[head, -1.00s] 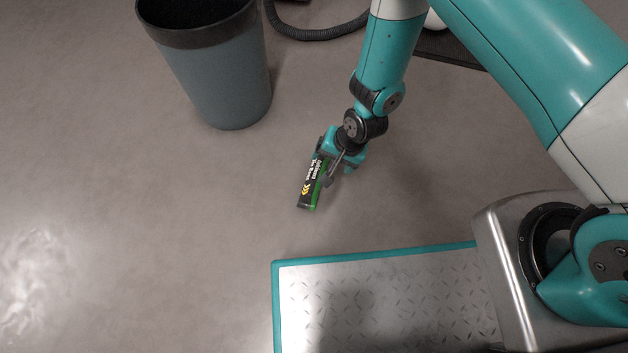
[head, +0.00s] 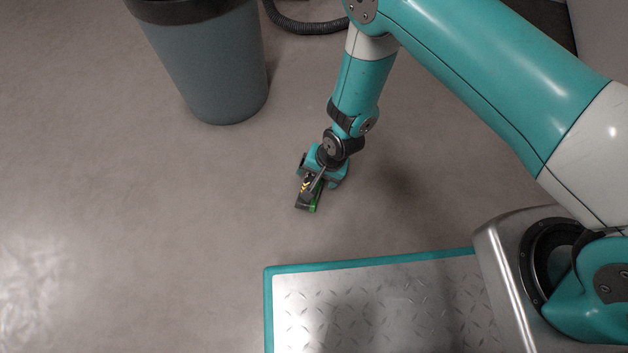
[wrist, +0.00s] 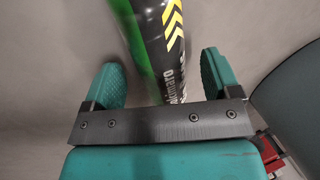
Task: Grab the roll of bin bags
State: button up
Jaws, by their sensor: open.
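The roll of bin bags (head: 306,201) lies on the floor in the head view. It is dark with a green side and yellow chevrons, and my gripper (head: 318,186) hides its upper part. In the wrist view the roll (wrist: 158,40) runs down between the two teal fingers of my gripper (wrist: 165,78). The fingers are spread, one on each side of the roll, with a gap to it on both sides. The roll's lower end is hidden behind the gripper's dark bar.
A grey bin (head: 207,65) with a dark rim stands upper left of the roll, and a dark ribbed hose (head: 305,24) lies behind it. My own base plate is below the roll. The floor to the left is clear.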

jog(key=shift+x, duration=0.8)
jog(key=c, duration=1.2)
jog(key=shift+o, duration=0.2)
jog(key=shift+r, duration=0.1)
